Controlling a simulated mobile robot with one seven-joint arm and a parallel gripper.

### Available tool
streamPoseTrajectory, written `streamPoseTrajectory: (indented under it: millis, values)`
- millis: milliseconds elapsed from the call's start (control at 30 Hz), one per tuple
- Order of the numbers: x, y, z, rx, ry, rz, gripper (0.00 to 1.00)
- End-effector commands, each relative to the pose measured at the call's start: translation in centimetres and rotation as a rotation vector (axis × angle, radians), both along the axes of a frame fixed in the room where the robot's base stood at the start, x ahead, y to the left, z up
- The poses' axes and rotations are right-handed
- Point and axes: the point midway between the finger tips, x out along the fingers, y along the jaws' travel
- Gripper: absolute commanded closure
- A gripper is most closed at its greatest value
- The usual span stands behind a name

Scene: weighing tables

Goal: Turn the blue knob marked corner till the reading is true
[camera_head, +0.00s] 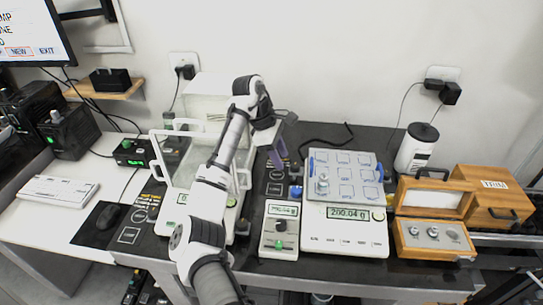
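The balance (345,238) stands right of centre and its display (347,213) reads about 200.04 g. Its pan (345,160) is a pale plate marked with several squares, with blue pieces at its sides. A metal weight (322,183) stands upright near the pan's front left corner. A small blue knob (296,191) sits at the pan's left; its marking is too small to read. My gripper (279,157) hangs above and left of the blue knob, apart from it. Its finger gap is not clear.
A smaller box (280,243) with a green knob and its own display stands left of the balance. A glass-walled balance (180,195) stands behind my arm. An open wooden weight box (433,252) and a white bottle (417,148) stand at the right.

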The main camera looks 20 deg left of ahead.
Motion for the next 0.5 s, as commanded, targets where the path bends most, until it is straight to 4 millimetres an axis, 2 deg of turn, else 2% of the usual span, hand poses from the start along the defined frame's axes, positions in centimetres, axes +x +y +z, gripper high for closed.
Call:
streamPoseTrajectory:
  millis: [200, 500]
  values:
    - [0.71, -0.1, 0.86, 0.0, 0.0, -0.001, 0.61]
    - [0.76, -0.11, 0.93, 0.0, 0.0, -0.001, 0.61]
